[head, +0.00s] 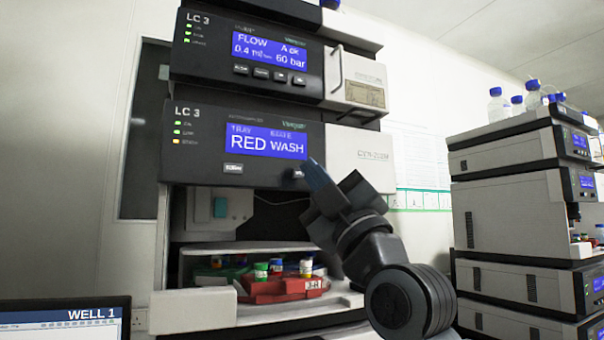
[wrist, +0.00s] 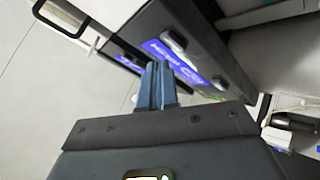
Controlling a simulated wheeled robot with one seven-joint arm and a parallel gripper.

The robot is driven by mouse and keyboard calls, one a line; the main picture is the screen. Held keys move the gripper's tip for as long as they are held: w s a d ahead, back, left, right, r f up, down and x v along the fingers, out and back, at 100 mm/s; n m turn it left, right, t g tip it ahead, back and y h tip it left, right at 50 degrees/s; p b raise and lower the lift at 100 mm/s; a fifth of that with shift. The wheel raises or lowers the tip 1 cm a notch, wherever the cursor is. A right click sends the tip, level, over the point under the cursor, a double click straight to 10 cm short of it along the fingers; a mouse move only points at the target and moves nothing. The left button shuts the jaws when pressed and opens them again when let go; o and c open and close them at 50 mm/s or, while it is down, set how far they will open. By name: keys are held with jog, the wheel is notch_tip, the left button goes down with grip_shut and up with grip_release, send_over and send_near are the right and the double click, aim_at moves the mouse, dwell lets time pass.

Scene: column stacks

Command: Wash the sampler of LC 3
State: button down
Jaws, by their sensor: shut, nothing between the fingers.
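The LC 3 sampler (head: 178,140) is the module with the blue screen (head: 266,142), which reads TRAY RED and STATE WASH. Two buttons sit below the screen: a left one (head: 233,168) and a right one (head: 299,173) whose label is partly hidden. My gripper (head: 312,166) is shut and empty, its tips right beside the right button; I cannot tell whether they touch it. In the wrist view my shut fingers (wrist: 158,70) point at the module's front, with a button (wrist: 173,42) and the tilted screen near them.
Below the sampler's front is an open bay with a red tray (head: 278,290) holding several capped vials. The pump module (head: 262,55) is above. Another column stack (head: 510,200) with bottles stands at the right. A monitor (head: 95,318) reading WELL 1 is at the lower left.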

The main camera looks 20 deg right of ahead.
jog(key=s, duration=0.4)
jog(key=shift+s, duration=0.35)
dwell(0.7)
jog(key=s+f+m+g+h+p, duration=0.1)
jog(key=s+f+m+g+h, duration=0.3)
jog(key=f, duration=1.3)
jog(key=s+f+m+g+h, duration=0.15)
jog(key=s+f+m, duration=0.35)
jog(key=f, duration=1.1)
jog(key=s+f+m+g, duration=0.2)
jog(key=s+f, duration=0.2)
jog(key=s, duration=0.5)
jog(key=s+f+m+g+p, duration=0.1)
jog(key=s+f, duration=0.4)
jog(key=s, duration=0.5)
jog(key=s+f+m+g, duration=0.2)
jog(key=s+f, duration=0.3)
jog(key=s, duration=0.5)
jog(key=shift+s+f+m+g, duration=0.2)
jog(key=shift+f+m+g, duration=0.1)
jog(key=shift+g, duration=0.25)
